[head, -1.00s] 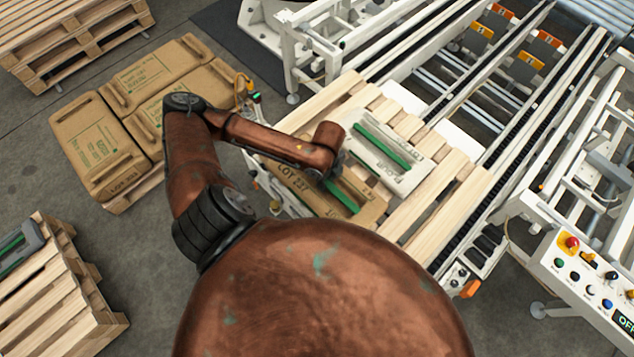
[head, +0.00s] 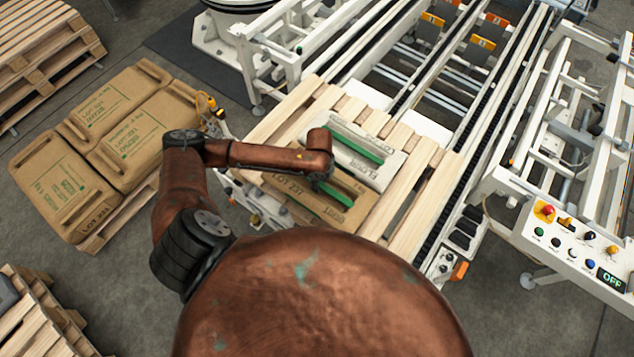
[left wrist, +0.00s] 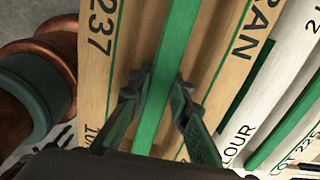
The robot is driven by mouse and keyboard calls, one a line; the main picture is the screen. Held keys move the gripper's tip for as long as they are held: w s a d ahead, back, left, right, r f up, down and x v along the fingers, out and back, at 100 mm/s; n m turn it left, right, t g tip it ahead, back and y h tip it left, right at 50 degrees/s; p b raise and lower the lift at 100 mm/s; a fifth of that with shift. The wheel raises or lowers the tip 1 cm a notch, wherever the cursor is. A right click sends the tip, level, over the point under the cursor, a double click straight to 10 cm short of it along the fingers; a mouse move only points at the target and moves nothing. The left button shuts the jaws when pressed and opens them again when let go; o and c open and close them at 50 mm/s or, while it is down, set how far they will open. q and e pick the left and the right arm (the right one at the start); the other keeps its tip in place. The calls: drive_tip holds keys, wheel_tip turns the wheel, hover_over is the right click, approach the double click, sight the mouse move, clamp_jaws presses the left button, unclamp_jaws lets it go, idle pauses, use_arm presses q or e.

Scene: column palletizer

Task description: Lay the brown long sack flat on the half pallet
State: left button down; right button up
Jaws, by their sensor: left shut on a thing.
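The brown long sack (head: 296,190) with a green handle strip and "LOT 237" print lies flat, low over or on the half pallet (head: 409,222); I cannot tell whether it bears fully on the slats. It lies alongside a white flour sack (head: 366,166) that also has a green strip. My left gripper (head: 318,181) is above the brown sack. In the left wrist view my left gripper (left wrist: 158,92) is shut on the green strip of the brown sack (left wrist: 213,50), with a finger on each side. My arm hides part of both sacks. My right gripper is out of view.
The half pallet stands on a white conveyor frame (head: 405,58). Several brown sacks (head: 128,147) lie on a pallet at the left. A control panel (head: 575,247) stands at the right. Bare slats show at the half pallet's right side.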

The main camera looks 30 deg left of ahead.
use_arm(q)
drive_tip(key=shift+f, duration=0.9)
drive_tip(key=c, duration=1.8)
unclamp_jaws()
drive_tip(key=shift+s+f, duration=0.15)
drive_tip(key=shift+f, duration=0.05)
wheel_tip(320, 180, up, 12)
drive_tip(key=shift+r+p, duration=0.1)
drive_tip(key=shift+p, duration=0.45)
